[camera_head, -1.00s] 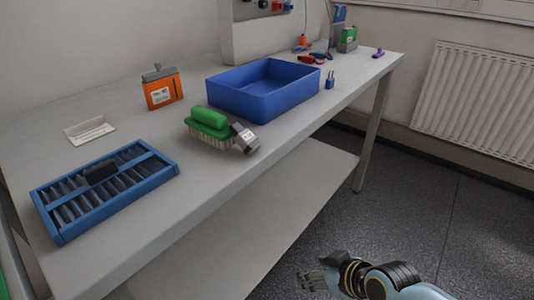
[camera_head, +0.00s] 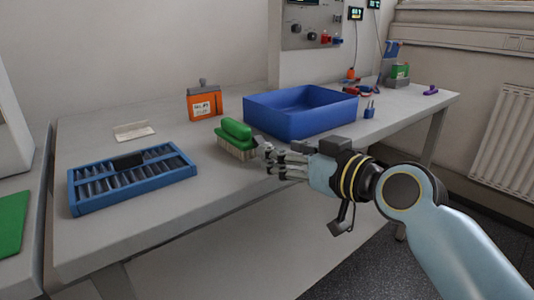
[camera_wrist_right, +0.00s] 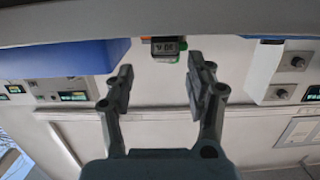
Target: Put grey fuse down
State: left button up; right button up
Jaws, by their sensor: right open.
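The grey fuse (camera_wrist_right: 165,47) shows in the right wrist view as a small grey block with a label, ahead of the fingertips and apart from them. In the head view it cannot be told apart behind my right gripper's fingers. My right gripper (camera_head: 268,161) is over the table's front edge, beside the green brush (camera_head: 236,134), its fingers pointing left. In the wrist view the right gripper (camera_wrist_right: 160,84) is open, with nothing between its fingers. My left gripper is not in view.
A blue bin (camera_head: 300,128) stands behind my right gripper. A blue slotted tray (camera_head: 180,175) and a white card (camera_head: 133,131) lie to the left. An orange container (camera_head: 205,104) stands at the back. Bare tabletop (camera_head: 215,190) lies between tray and gripper.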

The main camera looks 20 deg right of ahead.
aim_at(257, 140)
jog(key=x, duration=0.4)
jog(key=shift+w+a+r, duration=0.15)
jog(key=shift+a, duration=0.2)
grip_shut()
